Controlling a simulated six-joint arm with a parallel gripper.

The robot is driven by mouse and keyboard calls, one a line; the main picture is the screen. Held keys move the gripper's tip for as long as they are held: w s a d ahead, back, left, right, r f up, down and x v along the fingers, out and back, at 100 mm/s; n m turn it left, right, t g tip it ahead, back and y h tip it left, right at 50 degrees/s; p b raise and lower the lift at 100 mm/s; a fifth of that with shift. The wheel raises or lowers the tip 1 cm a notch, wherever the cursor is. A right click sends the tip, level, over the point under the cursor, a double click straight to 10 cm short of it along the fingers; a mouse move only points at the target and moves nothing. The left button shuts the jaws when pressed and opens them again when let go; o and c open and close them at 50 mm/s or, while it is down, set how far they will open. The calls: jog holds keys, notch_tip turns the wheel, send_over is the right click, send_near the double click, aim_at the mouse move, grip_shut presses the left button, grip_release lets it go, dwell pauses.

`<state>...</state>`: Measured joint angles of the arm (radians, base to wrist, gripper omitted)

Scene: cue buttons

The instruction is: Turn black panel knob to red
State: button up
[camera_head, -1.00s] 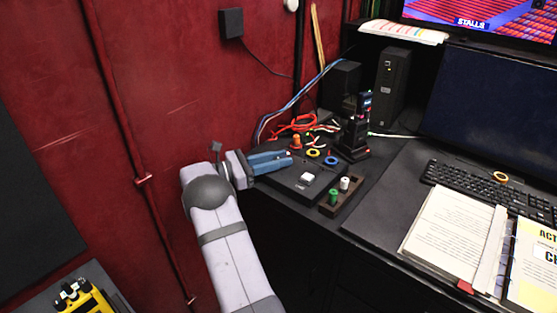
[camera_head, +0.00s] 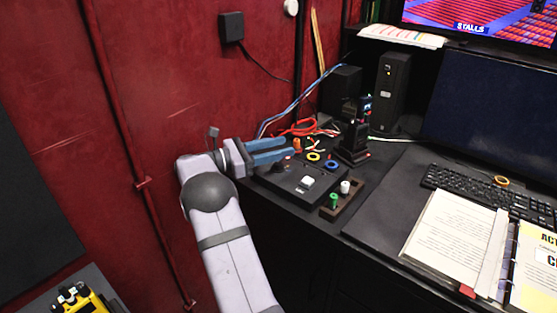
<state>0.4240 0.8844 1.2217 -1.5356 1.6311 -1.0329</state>
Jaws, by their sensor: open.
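The black panel (camera_head: 284,181) lies on the desk, with a white square piece (camera_head: 307,181) on its top. A small red spot (camera_head: 288,157) shows near the gripper tips at the panel's back left; I cannot tell what it is. No knob marking can be read at this size. My gripper (camera_head: 290,150) has two blue fingers, open and apart, above the panel's left back part. Nothing shows between the fingers. The gripper partly hides the panel's left side.
A brown tray (camera_head: 341,202) holds a green spool (camera_head: 334,200) and a white spool (camera_head: 345,187). A dark device (camera_head: 353,140) stands behind; red wall at left.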

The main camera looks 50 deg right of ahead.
aim_at(275, 166)
jog(key=shift+r, duration=2.35)
notch_tip(275, 166, up, 2)
jog(key=w+a+t, duration=0.1)
jog(key=w+a, duration=0.1)
jog(key=a, duration=0.1)
jog(key=a+f+n+t+h, duration=0.1)
jog(key=f+n+t, duration=0.1)
jog(key=f, duration=0.1)
jog(key=s+a+f+n+t+p, duration=0.1)
jog(key=a+f+n+t, duration=0.1)
jog(key=f+n, duration=0.1)
jog(key=s+a+f+n+t+h, duration=0.1)
jog(key=f+n, duration=0.1)
jog(key=f, duration=0.3)
jog(key=shift+s+a+f+t+h, duration=0.2)
jog(key=shift+s+t+h, duration=0.1)
jog(key=shift+t, duration=0.1)
jog(key=shift+w+f, duration=0.2)
jog(key=shift+f, duration=0.05)
jog(key=shift+w+m+t, duration=0.25)
jog(key=shift+m+t, duration=0.05)
jog(key=shift+m, duration=0.1)
jog(key=shift+f+m, duration=0.15)
jog(key=shift+m, duration=0.45)
